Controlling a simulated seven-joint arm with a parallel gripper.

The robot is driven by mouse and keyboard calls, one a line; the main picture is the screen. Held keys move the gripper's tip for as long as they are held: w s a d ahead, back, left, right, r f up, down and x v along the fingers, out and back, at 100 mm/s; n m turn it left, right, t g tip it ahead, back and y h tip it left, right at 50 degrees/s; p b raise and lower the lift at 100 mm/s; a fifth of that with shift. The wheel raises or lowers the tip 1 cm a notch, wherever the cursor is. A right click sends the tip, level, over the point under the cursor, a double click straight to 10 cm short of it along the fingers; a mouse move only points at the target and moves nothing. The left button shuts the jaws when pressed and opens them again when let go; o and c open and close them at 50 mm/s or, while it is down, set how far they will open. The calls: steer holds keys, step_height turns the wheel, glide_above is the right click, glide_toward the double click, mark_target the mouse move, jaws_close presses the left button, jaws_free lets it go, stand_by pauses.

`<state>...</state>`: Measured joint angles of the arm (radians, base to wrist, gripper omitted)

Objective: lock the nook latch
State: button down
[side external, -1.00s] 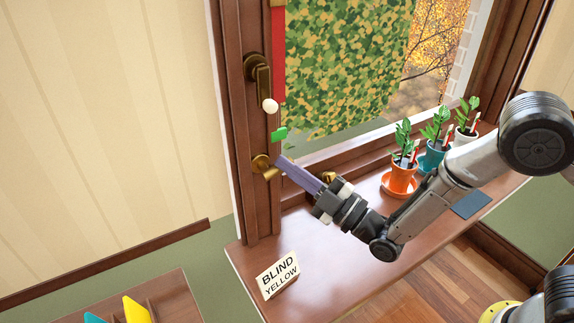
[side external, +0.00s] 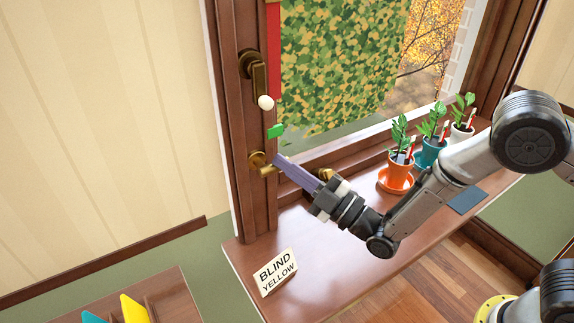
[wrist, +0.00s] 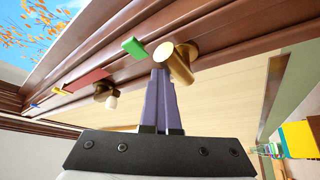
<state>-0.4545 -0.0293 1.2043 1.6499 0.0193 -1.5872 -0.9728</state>
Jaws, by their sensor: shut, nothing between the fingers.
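The brass latch (side external: 259,161) sits low on the brown window post, with a short lever pointing down and to the right. It also shows in the wrist view (wrist: 182,64) as a brass cylinder on a round base. My gripper (side external: 277,160) has long purple fingers, pressed together and empty. In the wrist view, its fingertips (wrist: 160,72) are right beside the latch lever, on its left. I cannot tell whether they touch it. A second brass fitting (side external: 327,174) is partly hidden behind my gripper on the lower frame.
A green tab (side external: 276,131) and a brass crank with a white knob (side external: 265,103) are above the latch. Potted plants (side external: 397,172) stand on the sill, behind my arm. A "BLIND YELLOW" card (side external: 277,271) stands at the sill's front left.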

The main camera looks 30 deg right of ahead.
steer(key=shift+d+f, duration=0.2)
steer(key=shift+f, duration=0.25)
step_height(320, 180, up, 4)
steer(key=s+f, duration=0.4)
steer(key=s, duration=0.5)
steer(key=shift+s+a+f, duration=0.15)
steer(key=shift+s+a, duration=0.05)
